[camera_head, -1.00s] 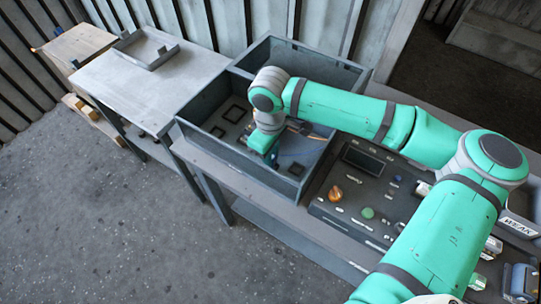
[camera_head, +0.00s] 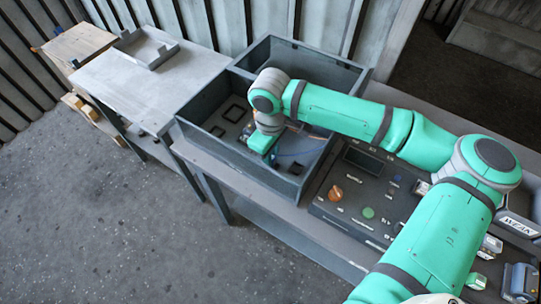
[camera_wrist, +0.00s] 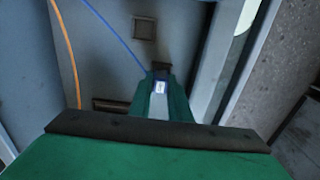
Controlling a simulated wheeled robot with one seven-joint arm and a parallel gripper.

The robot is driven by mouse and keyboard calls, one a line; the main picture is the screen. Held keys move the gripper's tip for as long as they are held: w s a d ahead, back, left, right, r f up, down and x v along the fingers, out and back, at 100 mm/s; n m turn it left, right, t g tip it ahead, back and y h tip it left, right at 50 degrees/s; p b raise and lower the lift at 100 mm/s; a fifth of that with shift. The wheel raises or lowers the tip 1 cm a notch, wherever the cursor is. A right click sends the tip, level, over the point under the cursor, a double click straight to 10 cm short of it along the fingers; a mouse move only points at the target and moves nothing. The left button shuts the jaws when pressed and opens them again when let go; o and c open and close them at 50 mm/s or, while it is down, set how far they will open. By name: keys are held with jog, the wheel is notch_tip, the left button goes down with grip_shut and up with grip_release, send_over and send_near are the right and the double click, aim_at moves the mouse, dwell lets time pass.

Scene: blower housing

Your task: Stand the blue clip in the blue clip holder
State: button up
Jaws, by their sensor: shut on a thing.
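My gripper (camera_head: 263,144) is inside the grey open-topped housing (camera_head: 238,161), above its floor. In the wrist view my gripper (camera_wrist: 161,99) is shut on the blue clip (camera_wrist: 161,76), a small blue piece with a pale label between the green fingertips. A dark part shows just beyond the clip; I cannot tell whether they touch. Small square fittings stand on the housing floor, one of them a small square frame (camera_wrist: 144,28) ahead and left of the clip. I cannot tell which fitting is the blue clip holder.
An orange wire (camera_wrist: 67,50) and a blue wire (camera_wrist: 115,36) run at the left of the wrist view. The housing's walls rise close around my gripper. A control panel (camera_head: 352,190) with knobs lies to the right. A grey table (camera_head: 150,85) with a tray (camera_head: 147,49) stands left.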

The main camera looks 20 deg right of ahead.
jog(key=shift+f, duration=0.3)
jog(key=o, duration=0.9)
notch_tip(320, 180, up, 11)
jog(key=shift+f, duration=0.1)
dwell(0.4)
